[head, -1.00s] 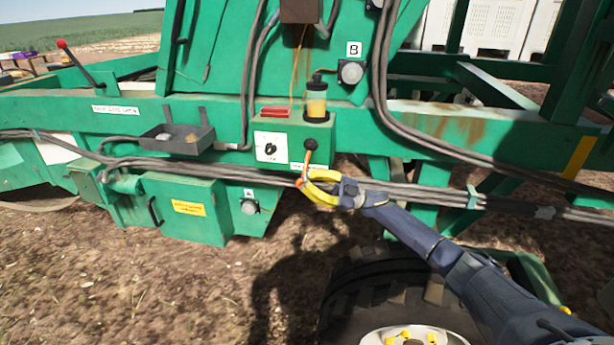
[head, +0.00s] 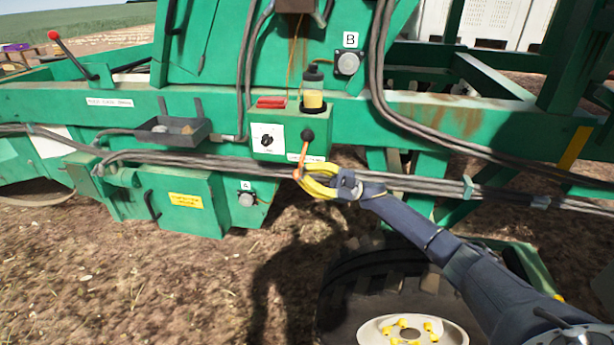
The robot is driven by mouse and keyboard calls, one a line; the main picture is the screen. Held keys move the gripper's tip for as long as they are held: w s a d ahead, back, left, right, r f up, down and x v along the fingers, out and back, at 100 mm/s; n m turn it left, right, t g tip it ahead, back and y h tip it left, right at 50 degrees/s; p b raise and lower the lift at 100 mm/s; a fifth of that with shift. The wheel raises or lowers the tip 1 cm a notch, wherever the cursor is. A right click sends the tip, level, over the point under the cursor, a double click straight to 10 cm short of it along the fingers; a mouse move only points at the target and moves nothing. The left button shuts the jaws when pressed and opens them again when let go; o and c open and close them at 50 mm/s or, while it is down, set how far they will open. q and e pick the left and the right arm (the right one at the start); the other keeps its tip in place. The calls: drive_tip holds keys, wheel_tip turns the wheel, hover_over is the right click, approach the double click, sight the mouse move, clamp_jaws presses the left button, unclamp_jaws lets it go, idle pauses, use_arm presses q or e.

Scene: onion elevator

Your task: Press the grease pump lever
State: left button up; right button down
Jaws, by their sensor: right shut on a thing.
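The grease pump is a green box (head: 288,140) on the machine's beam, with a yellow grease reservoir (head: 313,100) with a black cap on top. Its orange lever (head: 304,152) hangs down from a black pivot on the box front, slanting slightly left toward its lower end. My right gripper (head: 299,176), with yellow fingers, is shut on the lever's lower end, just below the box and in front of the cables. The fingers hide part of the lever tip. My left gripper is not in view.
Grey cables (head: 420,183) run along the beam behind my right gripper. A black tray (head: 173,131) is mounted left of the pump. A red-knobbed lever (head: 54,36) stands at far left. A tyre (head: 345,290) is below my right arm. Open soil lies lower left.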

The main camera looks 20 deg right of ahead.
drive_tip(key=s+d+f, duration=0.1)
drive_tip(key=s+d, duration=0.3)
drive_tip(key=d, duration=0.4)
drive_tip(key=shift+d+f, duration=0.25)
drive_tip(key=shift+f, duration=0.15)
idle(1.1)
